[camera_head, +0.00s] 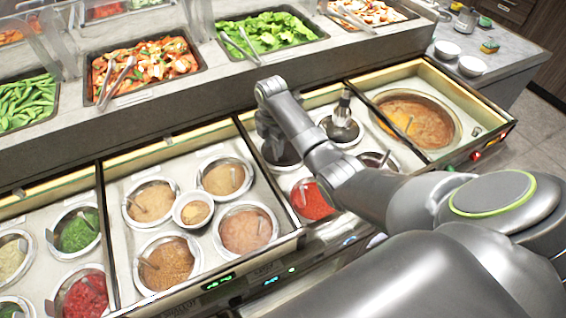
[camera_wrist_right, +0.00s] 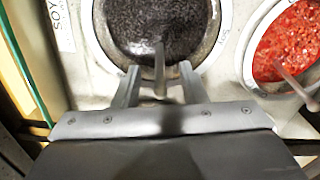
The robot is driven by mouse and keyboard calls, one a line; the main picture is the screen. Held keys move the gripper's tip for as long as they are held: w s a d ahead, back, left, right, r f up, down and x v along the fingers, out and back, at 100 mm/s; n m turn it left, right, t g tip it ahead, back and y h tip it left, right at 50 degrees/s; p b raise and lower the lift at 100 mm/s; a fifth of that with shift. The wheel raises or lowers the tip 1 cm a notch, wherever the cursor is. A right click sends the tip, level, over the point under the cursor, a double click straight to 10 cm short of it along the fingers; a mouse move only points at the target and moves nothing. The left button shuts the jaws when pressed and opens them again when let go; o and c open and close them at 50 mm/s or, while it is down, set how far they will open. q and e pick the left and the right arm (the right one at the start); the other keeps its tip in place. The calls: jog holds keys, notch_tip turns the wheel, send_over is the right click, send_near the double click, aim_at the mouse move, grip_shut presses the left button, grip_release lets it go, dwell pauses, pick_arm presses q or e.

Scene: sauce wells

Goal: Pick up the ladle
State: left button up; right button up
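The ladle (camera_wrist_right: 159,58) stands in a round well of dark, grainy sauce (camera_wrist_right: 125,25), its thin metal handle rising toward my wrist camera. My right gripper (camera_wrist_right: 160,77) is open, with one finger on each side of the handle and a visible gap to both. In the head view my right arm reaches in from the right over the counter, and the dark well (camera_head: 284,156) is partly hidden behind it. The ladle's bowl is not visible in the sauce. My left gripper is not in view.
A well of red chopped sauce (camera_wrist_right: 285,45) with its own ladle sits to the right in the wrist view. A metal-topped pot (camera_head: 342,126) and a large soup well (camera_head: 432,125) are farther right. Other sauce wells, such as the orange-brown one (camera_head: 246,232), lie left. A raised food shelf (camera_head: 200,100) runs behind.

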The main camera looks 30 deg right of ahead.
jog(key=shift+f, duration=0.25)
grip_shut()
notch_tip(320, 180, up, 10)
jog(key=shift+r, duration=0.1)
dwell(0.5)
